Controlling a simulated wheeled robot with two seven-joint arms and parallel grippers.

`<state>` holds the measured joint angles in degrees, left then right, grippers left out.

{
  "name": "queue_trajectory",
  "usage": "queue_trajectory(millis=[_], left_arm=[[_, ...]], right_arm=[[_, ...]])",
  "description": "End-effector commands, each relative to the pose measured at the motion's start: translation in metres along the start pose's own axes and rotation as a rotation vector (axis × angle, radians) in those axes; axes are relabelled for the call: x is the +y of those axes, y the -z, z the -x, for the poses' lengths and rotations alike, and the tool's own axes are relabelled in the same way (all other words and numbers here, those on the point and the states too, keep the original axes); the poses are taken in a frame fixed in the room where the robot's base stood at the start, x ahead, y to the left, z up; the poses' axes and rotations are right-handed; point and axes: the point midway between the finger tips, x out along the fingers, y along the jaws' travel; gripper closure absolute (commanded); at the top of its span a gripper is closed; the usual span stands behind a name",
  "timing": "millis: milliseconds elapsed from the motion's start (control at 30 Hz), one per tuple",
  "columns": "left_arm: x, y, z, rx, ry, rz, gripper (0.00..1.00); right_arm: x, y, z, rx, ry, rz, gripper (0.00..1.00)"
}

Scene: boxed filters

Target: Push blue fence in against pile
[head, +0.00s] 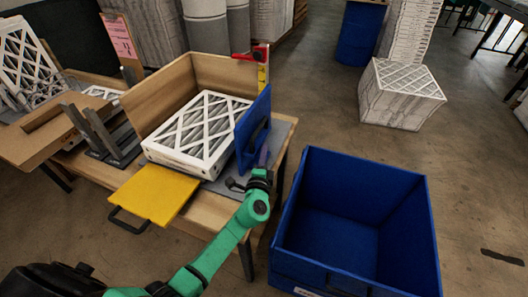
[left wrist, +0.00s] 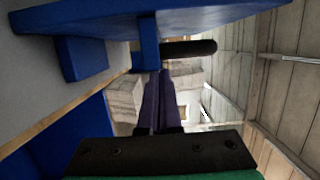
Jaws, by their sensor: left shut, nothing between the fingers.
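The blue fence (head: 253,128) stands upright along the right side of the filter pile (head: 205,130), at the table's right side. A narrow gap seems to show between fence and pile at the near end. My left gripper (head: 263,157) is shut and empty, at the right, outer face of the fence near its near end. In the left wrist view the purple fingers (left wrist: 158,103) point at the fence (left wrist: 190,18), close to its blue post and black handle (left wrist: 189,48). I cannot tell if they touch. My right gripper is not in view.
Wooden walls (head: 158,95) stand behind and left of the pile. A yellow board (head: 153,193) with a black handle lies at the front. A large blue bin (head: 355,165) stands right of the table, near my arm. Floor beyond it is clear up to a wrapped stack (head: 400,95).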

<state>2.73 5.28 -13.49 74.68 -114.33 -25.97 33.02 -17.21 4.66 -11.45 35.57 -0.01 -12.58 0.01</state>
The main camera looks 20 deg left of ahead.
Motion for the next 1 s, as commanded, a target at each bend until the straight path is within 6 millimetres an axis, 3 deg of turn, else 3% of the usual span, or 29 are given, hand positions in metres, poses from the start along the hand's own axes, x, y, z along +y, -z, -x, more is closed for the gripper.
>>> queue_trajectory(millis=[167,400,500,1000], left_arm=[[0.004,-0.012,-0.003,-0.003,0.001,-0.003,1.00],[0.006,-0.064,-0.015,-0.004,0.001,-0.003,1.00],[0.004,-0.077,-0.019,-0.003,0.001,-0.002,1.00],[-0.001,-0.083,-0.021,-0.005,0.002,0.000,1.00]], right_arm=[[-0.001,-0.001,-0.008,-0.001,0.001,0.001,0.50],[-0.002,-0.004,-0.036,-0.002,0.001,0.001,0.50],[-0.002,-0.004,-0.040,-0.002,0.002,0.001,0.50],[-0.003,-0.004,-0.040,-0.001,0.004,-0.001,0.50]])
